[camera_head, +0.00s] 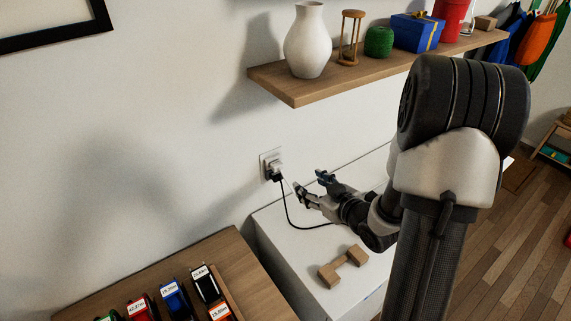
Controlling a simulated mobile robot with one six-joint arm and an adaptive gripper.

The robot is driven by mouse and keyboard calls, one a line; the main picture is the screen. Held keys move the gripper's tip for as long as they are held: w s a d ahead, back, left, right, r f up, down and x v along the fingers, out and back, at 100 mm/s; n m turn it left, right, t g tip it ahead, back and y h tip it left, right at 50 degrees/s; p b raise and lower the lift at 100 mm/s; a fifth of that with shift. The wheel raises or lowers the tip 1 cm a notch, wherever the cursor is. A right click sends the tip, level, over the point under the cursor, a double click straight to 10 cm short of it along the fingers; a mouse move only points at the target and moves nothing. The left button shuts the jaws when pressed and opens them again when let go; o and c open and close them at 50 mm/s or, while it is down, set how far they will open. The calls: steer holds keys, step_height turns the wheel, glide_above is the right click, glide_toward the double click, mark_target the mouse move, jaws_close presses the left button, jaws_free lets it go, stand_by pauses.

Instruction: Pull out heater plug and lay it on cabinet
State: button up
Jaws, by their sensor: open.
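The cord hangs down in a loop and runs right along the cabinet top behind my arm. My gripper (311,184) is open, above the cabinet and to the right of the plug. Its fingers point left toward the wall, and I see a gap between them and the plug. I cannot see anything between the fingers.
A wooden shelf (290,92) above holds a white vase (308,42), an hourglass (351,36) and other items. A lower wooden surface (187,258) at left carries several labelled coloured items.

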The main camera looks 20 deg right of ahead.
steer(key=f+t, duration=0.1)
steer(key=f, duration=0.1)
steer(key=t+y+b, duration=0.1)
steer(key=b, duration=0.2)
glide_toward(279, 166)
steer(key=shift+m, duration=0.4)
steer(key=x, duration=0.9)
steer(key=shift+w, duration=0.35)
steer(key=shift+c, duration=0.3)
jaws_close()
steer(key=shift+s+f, duration=0.1)
stand_by(0.4)
steer(key=shift+f+b+v, duration=0.15)
steer(key=shift+b+v, duration=0.05)
steer(key=shift+v, duration=0.7)
steer(key=shift+f+b+v, duration=0.15)
steer(key=shift+v, duration=0.75)
